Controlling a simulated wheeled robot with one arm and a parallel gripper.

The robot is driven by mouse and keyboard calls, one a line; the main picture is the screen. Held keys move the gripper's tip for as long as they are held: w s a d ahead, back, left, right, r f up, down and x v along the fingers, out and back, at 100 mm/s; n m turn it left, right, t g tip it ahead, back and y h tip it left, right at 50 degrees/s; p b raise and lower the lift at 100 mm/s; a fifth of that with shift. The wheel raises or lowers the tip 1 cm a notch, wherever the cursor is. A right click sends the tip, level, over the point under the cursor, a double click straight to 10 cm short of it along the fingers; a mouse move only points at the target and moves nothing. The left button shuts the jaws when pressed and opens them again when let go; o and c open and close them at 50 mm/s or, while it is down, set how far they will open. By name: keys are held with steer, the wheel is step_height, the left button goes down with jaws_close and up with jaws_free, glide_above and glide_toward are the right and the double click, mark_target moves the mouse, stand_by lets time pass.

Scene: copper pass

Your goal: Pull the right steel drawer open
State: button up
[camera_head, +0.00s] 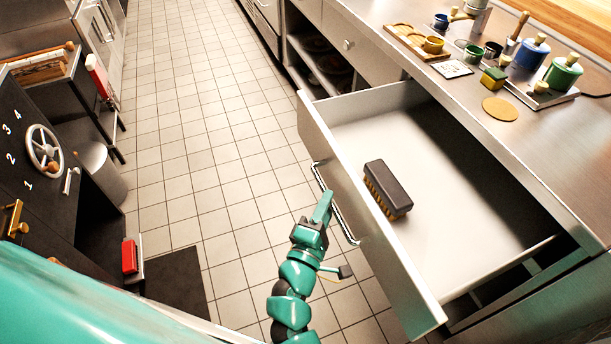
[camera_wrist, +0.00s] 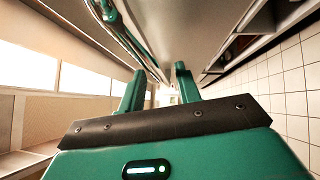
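The steel drawer (camera_head: 345,205) at the right stands pulled far out from the counter. A dark brush with tan bristles (camera_head: 388,188) lies in it. Its bar handle (camera_head: 347,228) is on the front panel and also shows at the upper left in the wrist view (camera_wrist: 125,38). My teal gripper (camera_head: 324,208) is at the handle, outside the front panel. In the wrist view, my gripper's two fingers (camera_wrist: 160,82) are apart with a visible gap. The bar runs past the left finger; I cannot tell whether the fingers touch it.
The steel counter (camera_head: 380,14) above holds a wooden tray (camera_head: 415,42), cups, pots and a round tan mat (camera_head: 500,108). A black cabinet with a wheel (camera_head: 44,148) and a red block (camera_head: 129,256) are at the left. The tiled floor (camera_head: 200,110) between is clear.

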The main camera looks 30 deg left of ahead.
steer(key=v, duration=1.5)
steer(key=shift+s+b, duration=0.2)
steer(key=shift+b, duration=0.15)
steer(key=shift+d, duration=0.1)
